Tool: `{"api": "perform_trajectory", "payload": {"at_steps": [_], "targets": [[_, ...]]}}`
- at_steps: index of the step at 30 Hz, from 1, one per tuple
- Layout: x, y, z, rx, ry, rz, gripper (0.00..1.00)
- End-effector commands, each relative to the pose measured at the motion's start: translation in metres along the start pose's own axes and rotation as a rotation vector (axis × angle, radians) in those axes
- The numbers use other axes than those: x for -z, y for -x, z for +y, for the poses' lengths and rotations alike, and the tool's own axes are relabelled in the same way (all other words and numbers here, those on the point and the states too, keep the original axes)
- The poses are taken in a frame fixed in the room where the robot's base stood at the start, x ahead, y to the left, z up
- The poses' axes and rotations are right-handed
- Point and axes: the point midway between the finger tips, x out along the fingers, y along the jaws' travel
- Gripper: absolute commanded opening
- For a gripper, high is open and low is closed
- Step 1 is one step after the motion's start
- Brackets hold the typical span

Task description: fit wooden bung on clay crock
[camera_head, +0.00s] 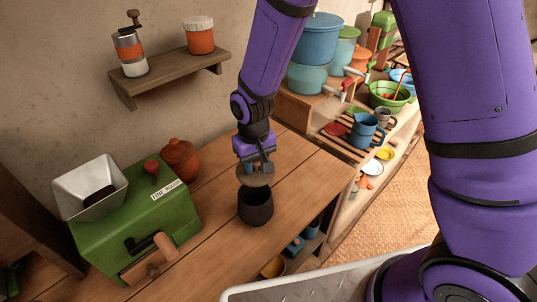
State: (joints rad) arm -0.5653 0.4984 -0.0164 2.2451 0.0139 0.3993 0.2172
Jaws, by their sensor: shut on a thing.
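My gripper (259,163) points down over the wooden table and is shut on the wooden bung (257,179), a flat brown disc. The fingers hold it from above, at its middle. The clay crock (256,208), a dark open-topped pot, stands upright on the table just below. The bung is above the crock's mouth, with the dark opening showing beneath it. The bung looks roughly level and apart from the rim. The crock's back rim is partly hidden by the bung.
A green grinder box (140,222) with a metal hopper (91,188) and a lidded terracotta jar (180,160) stand to the left. A wall shelf (170,77) holds a hand mill and a canister. Crockery and pots fill shelves at right. The table (316,178) right of the crock is clear.

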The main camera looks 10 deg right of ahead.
Motion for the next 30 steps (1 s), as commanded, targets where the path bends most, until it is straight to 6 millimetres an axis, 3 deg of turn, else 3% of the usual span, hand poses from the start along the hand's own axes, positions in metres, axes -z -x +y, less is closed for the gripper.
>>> {"api": "perform_trajectory", "payload": {"at_steps": [8, 30], "targets": [[-0.005, -0.002, -0.009, 0.001, 0.012, -0.001, 0.10], [-0.004, -0.056, -0.009, 0.002, 0.011, 0.001, 0.10]]}}
